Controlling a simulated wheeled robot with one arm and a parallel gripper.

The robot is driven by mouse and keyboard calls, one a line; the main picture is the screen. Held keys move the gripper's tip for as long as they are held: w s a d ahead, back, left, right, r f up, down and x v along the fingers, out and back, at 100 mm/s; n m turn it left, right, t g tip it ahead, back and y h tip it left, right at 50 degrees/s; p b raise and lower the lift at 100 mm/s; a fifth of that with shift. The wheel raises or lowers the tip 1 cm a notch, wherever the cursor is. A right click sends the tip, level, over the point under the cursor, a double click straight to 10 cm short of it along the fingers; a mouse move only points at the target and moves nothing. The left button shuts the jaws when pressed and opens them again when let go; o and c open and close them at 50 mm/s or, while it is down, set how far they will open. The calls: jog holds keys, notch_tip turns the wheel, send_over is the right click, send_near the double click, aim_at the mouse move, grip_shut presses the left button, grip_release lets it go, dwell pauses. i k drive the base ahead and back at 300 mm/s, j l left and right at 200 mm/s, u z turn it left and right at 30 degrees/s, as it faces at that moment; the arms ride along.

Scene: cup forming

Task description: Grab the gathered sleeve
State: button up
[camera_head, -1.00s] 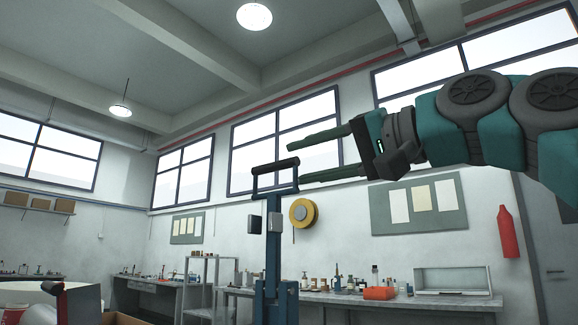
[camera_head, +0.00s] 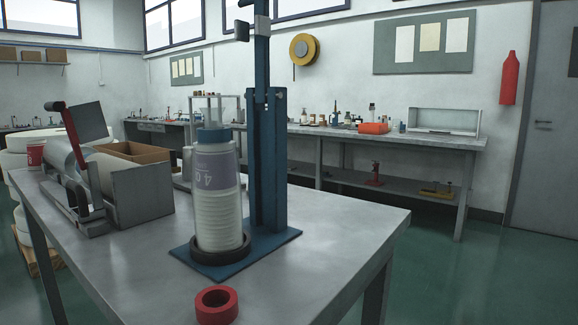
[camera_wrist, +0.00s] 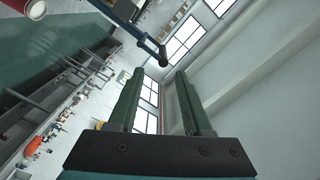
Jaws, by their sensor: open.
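The gathered sleeve looks to be the upright stack of nested white cups (camera_head: 219,216) in the head view. A grey-purple printed band wraps its upper part and a blue piece sits on its top. Its foot stands in a dark ring (camera_head: 219,250) on the blue base plate (camera_head: 275,240) of a press-like stand. My gripper (camera_wrist: 160,75) shows only in the wrist view, open, with nothing between its two green fingers. It points up toward the windows, and the stack does not show clearly there.
The stand's blue column (camera_head: 267,165) rises close behind the stack; its black handle (camera_wrist: 162,57) shows in the wrist view. A red tape-like ring (camera_head: 216,306) lies at the table's front. A grey machine (camera_head: 110,185) and a cardboard box (camera_head: 135,152) stand left. The right tabletop (camera_head: 345,222) is clear.

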aim_at(217, 190)
jog(key=k+l, duration=0.2)
jog(key=l, duration=0.15)
jog(key=k+l, duration=0.2)
jog(key=l, duration=0.2)
jog(key=k+l, duration=0.15)
jog(key=l, duration=0.2)
